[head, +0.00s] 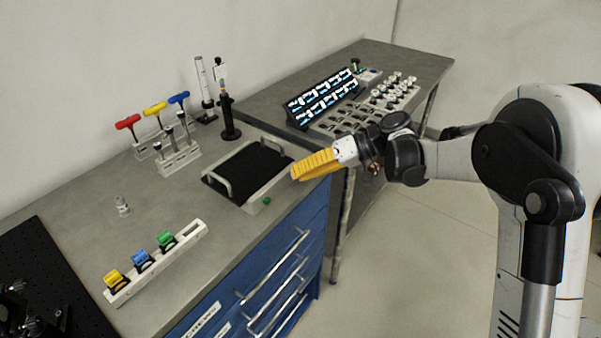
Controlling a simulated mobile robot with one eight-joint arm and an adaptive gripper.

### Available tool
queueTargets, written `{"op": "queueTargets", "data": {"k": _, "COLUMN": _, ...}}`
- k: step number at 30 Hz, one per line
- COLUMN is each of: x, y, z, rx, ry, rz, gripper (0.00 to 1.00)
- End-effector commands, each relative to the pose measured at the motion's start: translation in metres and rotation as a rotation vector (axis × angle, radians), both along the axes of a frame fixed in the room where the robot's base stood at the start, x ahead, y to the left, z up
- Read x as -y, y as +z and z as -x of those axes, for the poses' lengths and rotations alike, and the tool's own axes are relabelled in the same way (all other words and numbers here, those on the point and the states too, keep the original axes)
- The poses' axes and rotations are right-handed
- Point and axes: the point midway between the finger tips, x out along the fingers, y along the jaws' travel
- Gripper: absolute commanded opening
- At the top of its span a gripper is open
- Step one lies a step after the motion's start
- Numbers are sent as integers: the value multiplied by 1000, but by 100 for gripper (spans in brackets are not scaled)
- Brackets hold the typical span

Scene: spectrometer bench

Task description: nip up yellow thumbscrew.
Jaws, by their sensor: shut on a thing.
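My gripper (297,172) has yellow fingers and is held above the right front part of the grey bench, beside the black-lined tray. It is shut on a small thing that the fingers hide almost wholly. I take this to be the yellow thumbscrew, as no loose one shows on the bench, but its shape and colour cannot be made out. A small green thumbscrew-like piece (266,200) lies on the bench near its front edge, below and left of the fingers.
The tray (245,205) with two handles lies left of my gripper. A white rack (190,243) holds yellow, blue and green pieces. T-handled tools (155,108) and a black post (229,118) stand behind. Blue drawers (285,265) are below. A second bench (410,55) is at the back right.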

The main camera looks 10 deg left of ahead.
Motion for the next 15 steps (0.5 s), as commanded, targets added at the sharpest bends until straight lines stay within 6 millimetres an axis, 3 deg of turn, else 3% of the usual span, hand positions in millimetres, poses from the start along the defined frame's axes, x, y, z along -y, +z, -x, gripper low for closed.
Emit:
{"op": "queueTargets", "data": {"k": 2, "x": -2, "y": 1, "z": 0, "rx": 1, "ry": 0, "rz": -2, "gripper": 0}}
{"op": "queueTargets", "data": {"k": 3, "x": -2, "y": 1, "z": 0, "rx": 1, "ry": -1, "rz": -3, "gripper": 16}}
{"op": "queueTargets", "data": {"k": 5, "x": -2, "y": 1, "z": 0, "rx": 1, "ry": 0, "rz": -2, "gripper": 35}}
{"op": "queueTargets", "data": {"k": 15, "x": 1, "y": 1, "z": -1, "rx": 1, "ry": 0, "rz": -1, "gripper": 36}}
